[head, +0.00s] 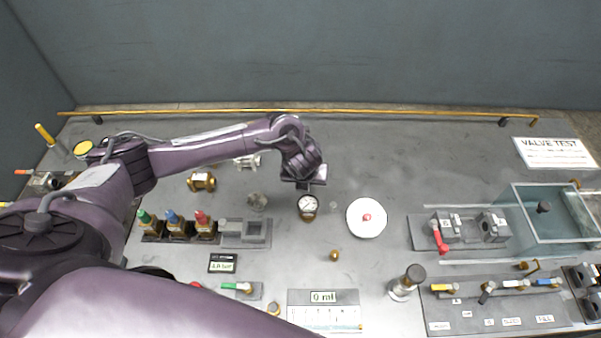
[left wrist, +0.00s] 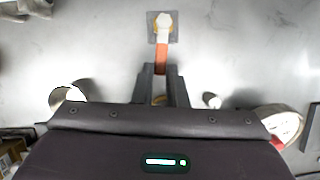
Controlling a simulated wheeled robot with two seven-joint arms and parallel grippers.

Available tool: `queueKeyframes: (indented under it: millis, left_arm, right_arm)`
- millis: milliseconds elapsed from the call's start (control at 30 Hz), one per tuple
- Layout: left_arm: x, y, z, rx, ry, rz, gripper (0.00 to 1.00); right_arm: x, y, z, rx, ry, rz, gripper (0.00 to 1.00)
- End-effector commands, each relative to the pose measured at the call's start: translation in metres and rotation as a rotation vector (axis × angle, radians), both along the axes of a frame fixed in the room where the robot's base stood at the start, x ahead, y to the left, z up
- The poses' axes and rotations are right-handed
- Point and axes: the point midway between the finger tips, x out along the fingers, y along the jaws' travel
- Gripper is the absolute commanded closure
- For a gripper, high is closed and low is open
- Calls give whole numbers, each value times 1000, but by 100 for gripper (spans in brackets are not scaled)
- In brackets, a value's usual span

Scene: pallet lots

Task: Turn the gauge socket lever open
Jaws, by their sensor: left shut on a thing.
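The gauge socket shows in the left wrist view as a square grey plate (left wrist: 176,20) with a pale yellowish fitting (left wrist: 162,24) on it. Its orange-red lever (left wrist: 161,58) runs from the fitting straight down the picture, between my fingers. My left gripper (left wrist: 160,76) is shut on the lever's near end; it also shows in the head view (head: 304,184), where it hides the socket and lever. A round pressure gauge (head: 307,203) with a white dial sits just in front of the gripper. My right gripper is not in view.
A white disc with a red centre (head: 367,228) lies to the right of the gripper. A brass rail (head: 400,115) runs along the back edge.

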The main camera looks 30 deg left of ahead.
Motion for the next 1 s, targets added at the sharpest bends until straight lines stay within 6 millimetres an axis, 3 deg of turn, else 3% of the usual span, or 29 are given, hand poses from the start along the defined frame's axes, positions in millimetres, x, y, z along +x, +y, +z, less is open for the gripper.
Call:
queueKeyframes:
  millis: [233,833,867,1000]
  left_arm:
    - [4,-6,3,-2,-3,103,100]
    - [6,-8,2,-1,-6,144,100]
    - [6,-8,2,-1,-6,144,87]
    - [5,-8,1,-1,-4,142,68]
  right_arm:
    - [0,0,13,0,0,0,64]
    - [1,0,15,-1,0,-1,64]
    - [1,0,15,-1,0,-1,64]
    - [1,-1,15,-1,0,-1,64]
